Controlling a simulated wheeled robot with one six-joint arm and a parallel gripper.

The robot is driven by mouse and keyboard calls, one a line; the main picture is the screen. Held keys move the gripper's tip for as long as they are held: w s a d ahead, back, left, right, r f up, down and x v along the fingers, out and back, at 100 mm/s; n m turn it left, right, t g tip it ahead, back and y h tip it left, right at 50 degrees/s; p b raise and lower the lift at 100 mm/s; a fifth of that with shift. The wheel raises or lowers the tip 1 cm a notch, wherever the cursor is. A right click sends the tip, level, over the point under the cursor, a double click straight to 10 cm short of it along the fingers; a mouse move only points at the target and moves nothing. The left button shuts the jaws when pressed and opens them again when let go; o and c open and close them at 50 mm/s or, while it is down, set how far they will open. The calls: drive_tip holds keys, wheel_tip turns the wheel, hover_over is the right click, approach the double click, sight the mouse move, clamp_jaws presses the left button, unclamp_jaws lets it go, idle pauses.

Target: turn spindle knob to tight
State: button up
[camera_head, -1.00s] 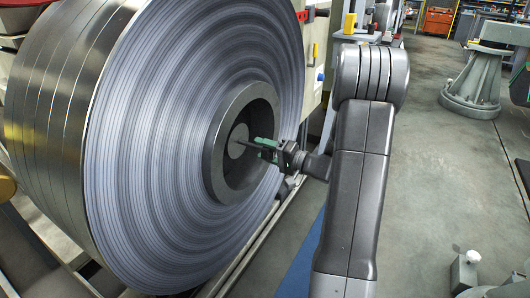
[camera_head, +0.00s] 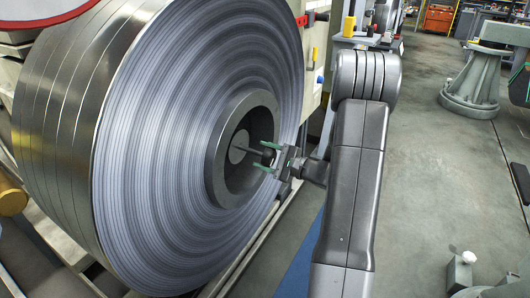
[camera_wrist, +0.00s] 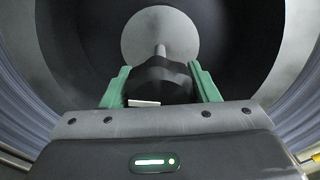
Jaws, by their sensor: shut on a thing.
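The spindle knob (camera_wrist: 160,82) is dark, with a lobed edge, and sits on a thin shaft out of the round grey hub (camera_wrist: 160,35) in the coil's bore. In the head view the knob (camera_head: 267,157) shows small and dark in front of the hub (camera_head: 238,155). My gripper (camera_head: 262,156) has its green fingers one above the other, one on each side of the knob. In the wrist view my gripper (camera_wrist: 160,72) is shut on the knob, a finger on its left and right. Any tight marking is not visible.
The large steel strip coil (camera_head: 165,130) surrounds the bore, and its dark inner ring (camera_head: 217,160) encloses the knob area closely. A pale machine housing (camera_head: 315,50) with red and yellow parts stands behind.

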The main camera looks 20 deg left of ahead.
drive_tip(key=m+p, duration=0.2)
drive_tip(key=m, duration=0.2)
drive_tip(key=shift+r+m+p, duration=0.1)
drive_tip(key=shift+m+p, duration=0.2)
drive_tip(key=shift+p, duration=0.1)
drive_tip(key=shift+m+p, duration=1)
drive_tip(key=shift+m, duration=0.6)
drive_tip(key=o, duration=0.9)
drive_tip(key=shift+o, duration=0.2)
drive_tip(key=s+d, duration=0.1)
drive_tip(key=d, duration=1.2)
drive_tip(key=shift+d+p, duration=0.4)
drive_tip(key=shift+a, duration=0.15)
